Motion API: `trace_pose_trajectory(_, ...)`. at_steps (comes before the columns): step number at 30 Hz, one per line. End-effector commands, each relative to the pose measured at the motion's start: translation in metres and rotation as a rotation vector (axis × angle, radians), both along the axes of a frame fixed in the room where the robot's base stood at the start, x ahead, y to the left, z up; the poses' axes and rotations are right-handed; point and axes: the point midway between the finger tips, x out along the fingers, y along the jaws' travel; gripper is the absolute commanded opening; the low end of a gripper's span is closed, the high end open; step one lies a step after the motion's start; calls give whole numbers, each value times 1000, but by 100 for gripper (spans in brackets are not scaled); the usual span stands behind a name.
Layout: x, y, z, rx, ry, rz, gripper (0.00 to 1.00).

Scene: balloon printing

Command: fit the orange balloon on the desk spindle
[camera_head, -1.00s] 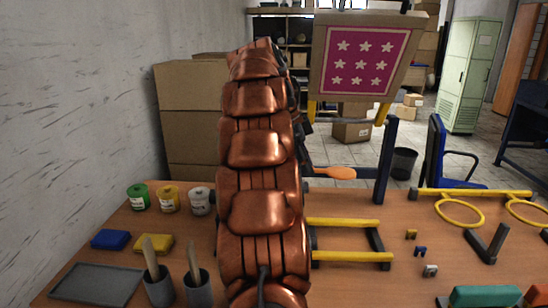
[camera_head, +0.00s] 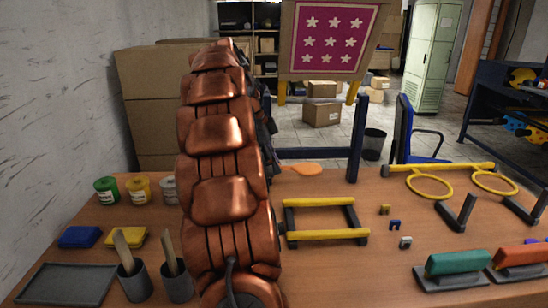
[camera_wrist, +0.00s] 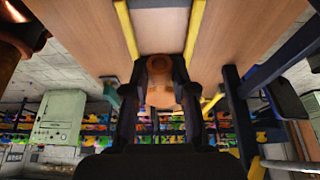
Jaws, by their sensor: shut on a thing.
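The orange balloon (camera_head: 305,169) shows at the right side of my arm in the head view, in front of the desk's far edge and below the crossbar of a dark blue stand. In the wrist view the orange balloon (camera_wrist: 160,92) sits between the two dark fingers of my gripper (camera_wrist: 164,64), which is shut on it. My arm hides the gripper in the head view. I cannot tell which part is the desk spindle. A dark blue post (camera_head: 357,140) stands to the right of the balloon, apart from it.
A yellow-barred frame (camera_head: 325,234) lies on the desk (camera_head: 330,270) in front of the balloon. Yellow rings (camera_head: 428,187) and green- and red-handled tools (camera_head: 458,263) are at right. Paint cans (camera_head: 138,190), cups (camera_head: 133,285) and a grey tray (camera_head: 62,285) are at left.

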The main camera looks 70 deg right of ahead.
Motion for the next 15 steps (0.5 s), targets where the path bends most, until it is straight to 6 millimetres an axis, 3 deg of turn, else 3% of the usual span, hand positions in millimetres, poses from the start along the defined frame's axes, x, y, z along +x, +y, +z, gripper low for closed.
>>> trace_pose_trajectory(15,2,1,-41,-1,0,0,14)
